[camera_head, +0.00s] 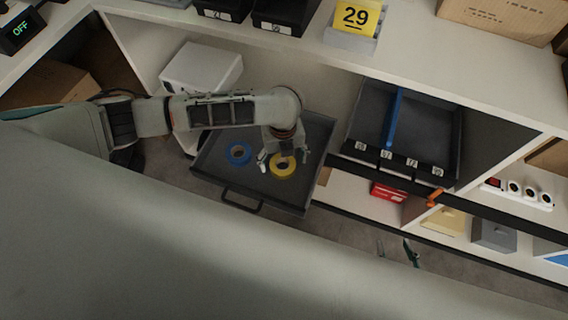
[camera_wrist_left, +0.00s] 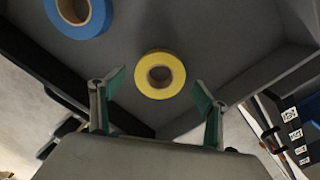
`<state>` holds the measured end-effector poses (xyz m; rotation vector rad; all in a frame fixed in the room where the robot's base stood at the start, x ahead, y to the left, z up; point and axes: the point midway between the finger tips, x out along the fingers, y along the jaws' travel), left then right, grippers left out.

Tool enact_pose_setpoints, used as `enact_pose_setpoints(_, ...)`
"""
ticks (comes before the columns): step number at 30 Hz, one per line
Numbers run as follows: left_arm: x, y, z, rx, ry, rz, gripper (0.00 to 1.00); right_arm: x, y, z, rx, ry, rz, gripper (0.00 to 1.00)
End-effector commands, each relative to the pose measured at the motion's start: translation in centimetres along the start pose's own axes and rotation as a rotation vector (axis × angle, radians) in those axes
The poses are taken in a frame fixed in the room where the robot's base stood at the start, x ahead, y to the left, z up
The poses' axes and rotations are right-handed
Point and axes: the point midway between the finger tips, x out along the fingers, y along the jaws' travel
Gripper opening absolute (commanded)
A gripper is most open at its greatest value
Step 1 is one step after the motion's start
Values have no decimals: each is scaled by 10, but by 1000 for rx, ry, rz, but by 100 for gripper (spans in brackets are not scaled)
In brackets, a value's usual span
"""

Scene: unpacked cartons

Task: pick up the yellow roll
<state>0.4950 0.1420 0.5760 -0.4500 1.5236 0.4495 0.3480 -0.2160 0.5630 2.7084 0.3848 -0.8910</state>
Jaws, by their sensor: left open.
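The yellow roll (camera_head: 283,174) lies flat in the open dark drawer (camera_head: 262,197), its hole facing up. In the left wrist view the yellow roll (camera_wrist_left: 177,77) lies ahead of and between my fingertips. My left gripper (camera_head: 284,160) is above the roll with its fingers spread wide, and nothing is held. In the left wrist view both green-padded fingers of the left gripper (camera_wrist_left: 159,88) show, apart from each other. My right gripper (camera_head: 396,249) shows only as two separated fingertips low in the head view; the rest of it is hidden.
A blue roll (camera_head: 238,153) lies in the drawer left of the yellow one. The drawer's walls surround both rolls. A white box (camera_head: 202,68) stands behind the drawer to the left. A dark tray with a blue divider (camera_head: 394,118) is to the right. A shelf top (camera_head: 300,50) runs behind.

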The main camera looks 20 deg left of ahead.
Motion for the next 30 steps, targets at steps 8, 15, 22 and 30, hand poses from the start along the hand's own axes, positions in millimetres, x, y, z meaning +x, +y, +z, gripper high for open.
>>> enact_pose_setpoints(8, 18, 0, 0, 0, -1, 0, 75, 4, 4, -14, -2, 29, 8, 40)
enact_pose_setpoints(15, 17, 0, 0, 0, -1, 0, 33, 4, 5, -15, -2, 31, 8, 40)
enact_pose_setpoints(22, 17, 1, 0, 0, -1, 0, 32, 5, 4, -9, -4, 22, 5, 40)
enact_pose_setpoints(30, -3, -1, 3, -1, -7, -4, 32, 2, 6, -17, -8, 31, 7, 40)
